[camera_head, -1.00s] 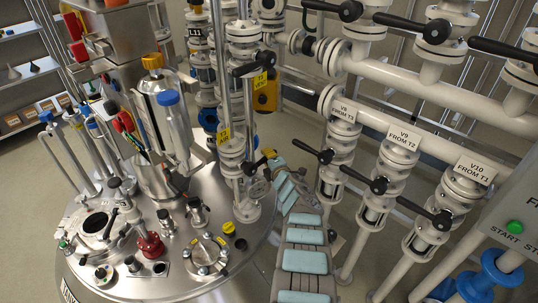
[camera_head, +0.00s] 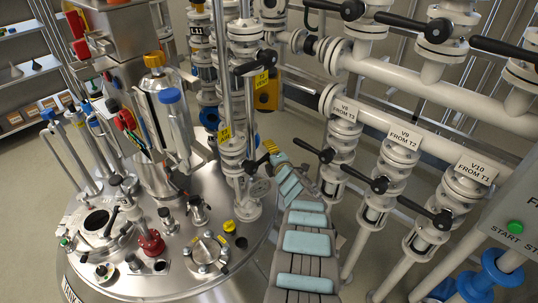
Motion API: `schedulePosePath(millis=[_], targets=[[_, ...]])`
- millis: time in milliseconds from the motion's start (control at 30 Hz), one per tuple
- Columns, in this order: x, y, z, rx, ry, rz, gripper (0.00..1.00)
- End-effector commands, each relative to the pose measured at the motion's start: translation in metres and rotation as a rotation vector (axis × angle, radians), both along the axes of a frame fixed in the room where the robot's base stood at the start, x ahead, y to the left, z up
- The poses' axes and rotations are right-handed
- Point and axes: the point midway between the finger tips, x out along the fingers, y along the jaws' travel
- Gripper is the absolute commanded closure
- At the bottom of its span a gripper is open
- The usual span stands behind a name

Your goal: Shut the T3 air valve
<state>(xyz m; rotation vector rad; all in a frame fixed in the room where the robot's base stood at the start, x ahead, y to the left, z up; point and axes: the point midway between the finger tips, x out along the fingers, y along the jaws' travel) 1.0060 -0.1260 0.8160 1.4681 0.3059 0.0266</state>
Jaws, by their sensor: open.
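My arm, with pale blue pads, reaches up from the bottom centre. My gripper (camera_head: 268,152), small and dark with yellow, is at its far end, open and seemingly empty. It is close to the right of a black handle (camera_head: 251,167) on a vertical white flanged pipe (camera_head: 233,150) on the steel vessel; I cannot tell whether they touch. A yellow tag (camera_head: 225,135) hangs on this pipe, too small to read. Farther right, a valve labelled V8 FROM T3 (camera_head: 345,108) has a slanting black lever (camera_head: 315,150). No label reading air is legible, so I cannot tell which is the T3 air valve.
The vessel lid (camera_head: 215,225) is crowded with fittings, a gauge (camera_head: 260,188) and pipes. Valves V9 (camera_head: 402,137) and V10 (camera_head: 476,168) stand to the right, levers sticking out. A panel with a green button (camera_head: 515,227) is at the right edge. Shelves stand at far left.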

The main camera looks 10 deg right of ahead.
Motion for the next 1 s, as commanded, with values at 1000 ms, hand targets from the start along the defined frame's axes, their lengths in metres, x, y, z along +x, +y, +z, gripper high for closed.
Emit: schedulePosePath(millis=[1000], targets=[[0.003, 0.003, 0.091, 0.002, -0.02, 0.006, 0.49]])
